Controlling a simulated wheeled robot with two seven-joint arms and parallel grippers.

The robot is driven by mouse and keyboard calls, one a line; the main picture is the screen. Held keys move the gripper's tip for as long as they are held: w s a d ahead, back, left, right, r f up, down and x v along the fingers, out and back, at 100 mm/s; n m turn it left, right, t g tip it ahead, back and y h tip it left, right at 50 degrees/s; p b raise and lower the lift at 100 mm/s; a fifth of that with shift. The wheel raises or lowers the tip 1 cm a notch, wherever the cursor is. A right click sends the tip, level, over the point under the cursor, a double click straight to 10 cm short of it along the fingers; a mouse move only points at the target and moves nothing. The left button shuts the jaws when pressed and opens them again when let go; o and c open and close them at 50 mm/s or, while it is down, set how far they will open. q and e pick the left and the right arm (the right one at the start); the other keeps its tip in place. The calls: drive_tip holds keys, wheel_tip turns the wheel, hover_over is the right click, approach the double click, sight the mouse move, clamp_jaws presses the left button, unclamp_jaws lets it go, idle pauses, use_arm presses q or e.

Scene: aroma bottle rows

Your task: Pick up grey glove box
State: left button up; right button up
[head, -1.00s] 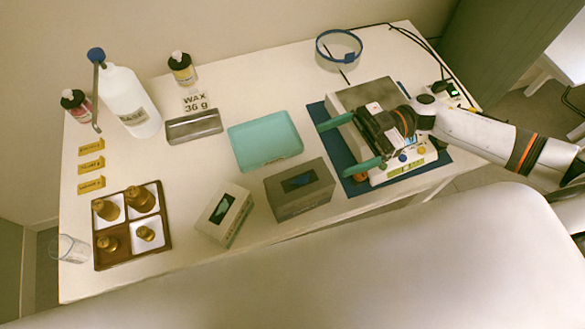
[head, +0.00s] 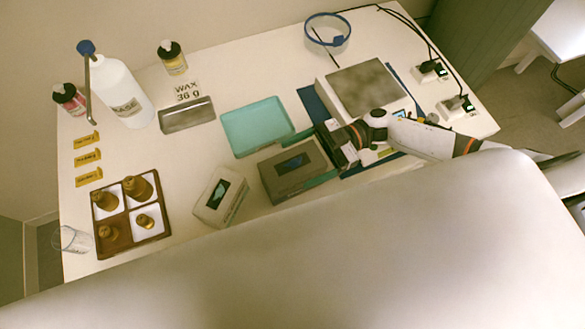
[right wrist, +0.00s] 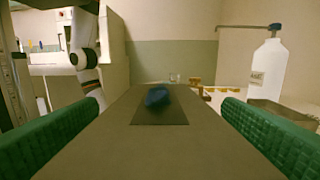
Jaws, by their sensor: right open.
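The grey glove box (head: 284,182) stands near the front edge of the table, with a dark opening and blue glove material on top. In the right wrist view the box (right wrist: 155,145) fills the middle, its blue material pointing up. My right gripper (head: 296,162) is open, with one green finger along the far side of the box and the other along its near right side. In the right wrist view the green fingers (right wrist: 160,106) flank the box with visible gaps. I cannot tell their exact height against it. My left gripper is not in view.
A beige box (head: 214,205) stands close left of the grey one. A teal tray (head: 258,131) lies just behind it. A grey scale (head: 366,88) stands behind my right arm. A brown divided tray (head: 133,219) with brass weights and a white bottle (head: 122,92) are left.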

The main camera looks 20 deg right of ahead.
drive_tip(key=shift+s+a, duration=0.1)
drive_tip(key=shift+a, duration=0.6)
drive_tip(key=c, duration=1.2)
